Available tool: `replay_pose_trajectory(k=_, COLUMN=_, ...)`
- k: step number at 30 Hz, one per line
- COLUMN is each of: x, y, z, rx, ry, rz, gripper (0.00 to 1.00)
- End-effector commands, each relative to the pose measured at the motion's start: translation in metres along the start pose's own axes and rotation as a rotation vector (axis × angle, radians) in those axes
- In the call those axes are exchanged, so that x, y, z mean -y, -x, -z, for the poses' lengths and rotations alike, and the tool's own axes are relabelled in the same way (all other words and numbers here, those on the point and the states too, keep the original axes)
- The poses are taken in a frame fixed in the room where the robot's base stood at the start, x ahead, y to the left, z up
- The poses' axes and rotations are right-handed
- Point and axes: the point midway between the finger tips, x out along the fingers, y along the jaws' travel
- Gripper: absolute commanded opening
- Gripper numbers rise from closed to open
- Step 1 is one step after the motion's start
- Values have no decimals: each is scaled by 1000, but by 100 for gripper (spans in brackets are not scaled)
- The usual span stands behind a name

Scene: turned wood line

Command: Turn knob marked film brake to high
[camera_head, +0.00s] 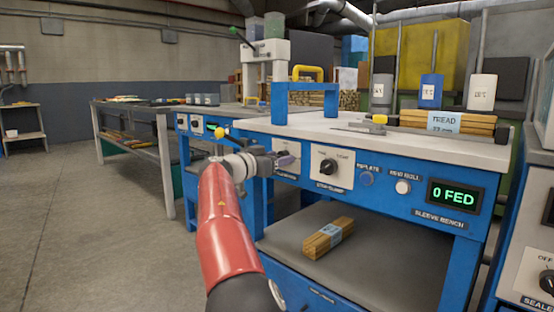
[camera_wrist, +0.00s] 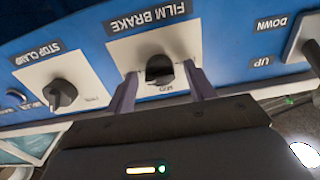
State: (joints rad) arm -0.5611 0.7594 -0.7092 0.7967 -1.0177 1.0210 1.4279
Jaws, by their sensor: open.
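The film brake knob (camera_wrist: 159,68) is a small dark knob on a white plate, labelled FILM BRAKE, on a blue panel. The label appears upside down in the wrist view. My gripper (camera_wrist: 161,78) is open, with one finger on each side of the knob. I cannot tell whether the fingers touch it. The knob's exact pointing direction is hard to read; small lettering shows below it in this view. In the head view my gripper (camera_head: 287,161) is at the blue bench front and hides most of this knob and its plate.
The stop clamp knob (camera_head: 328,166) sits right of my gripper in the head view. An up/down lever (camera_wrist: 304,40) is on the film brake knob's other side. A bundle of wood (camera_head: 329,236) lies on the lower shelf, and the display (camera_head: 454,196) reads 0 FED.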

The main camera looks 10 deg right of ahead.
Motion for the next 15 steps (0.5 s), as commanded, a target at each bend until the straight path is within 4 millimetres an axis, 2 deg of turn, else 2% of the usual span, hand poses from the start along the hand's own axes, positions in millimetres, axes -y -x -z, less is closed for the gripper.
replay_pose_trajectory(k=10, x=1, y=53, z=0, rx=1, ry=-1, rz=4, gripper=54)
replay_pose_trajectory(k=15, x=1, y=72, z=0, rx=0, ry=1, rz=2, gripper=54)
